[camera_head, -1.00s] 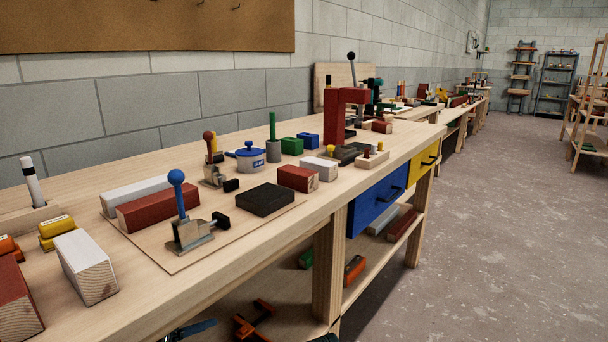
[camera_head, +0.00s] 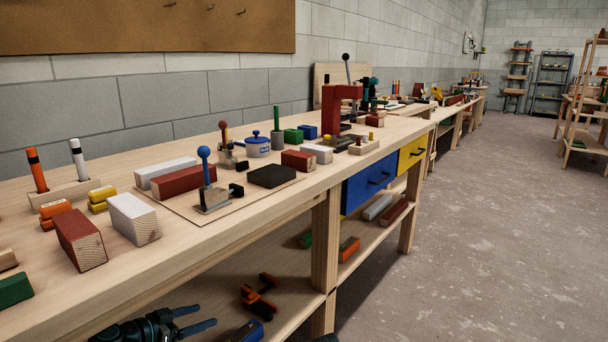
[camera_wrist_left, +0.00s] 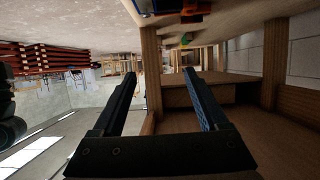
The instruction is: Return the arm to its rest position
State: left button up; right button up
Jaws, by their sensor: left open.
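My left gripper (camera_head: 207,316) shows at the bottom of the head view, below the workbench top (camera_head: 188,243) and in front of its lower shelf (camera_head: 222,285). Its two dark fingers are apart with nothing between them. In the left wrist view the gripper (camera_wrist_left: 160,75) is also open and empty, with bench legs and shelf boards beyond the fingers. My right gripper cannot be made out in either view.
An orange clamp (camera_head: 259,297) lies on the lower shelf near my left gripper. A bench leg (camera_head: 325,240) stands right of it. Painted battens, including a red one (camera_head: 80,240) and a white one (camera_head: 133,219), lie on the top. The floor (camera_head: 480,250) at right is clear.

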pick_arm(q)
jog(key=s+d+f+g+y+p, duration=0.1)
jog(key=s+d+f+g+p, duration=0.2)
jog(key=d, duration=0.5)
jog(key=s+d+f+g+y, duration=0.1)
jog(key=s+d+f+g, duration=0.2)
jog(key=s+d+g, duration=0.3)
jog(key=s+d+f+n+g+y+p, duration=0.1)
jog(key=s+d+n+g+y+p, duration=0.2)
jog(key=s+d+y, duration=0.5)
notch_tip(320, 180, up, 38)
jog(key=a+t+p, duration=0.1)
jog(key=p, duration=3.7)
jog(key=shift+s+a+n+p, duration=0.25)
jog(key=shift+a+n+p, duration=0.05)
jog(key=shift+n, duration=0.1)
pick_arm(e)
notch_tip(320, 180, up, 45)
jog(key=shift+s+f, duration=0.15)
jog(key=shift+s, duration=0.3)
pick_arm(q)
jog(key=shift+f, duration=0.1)
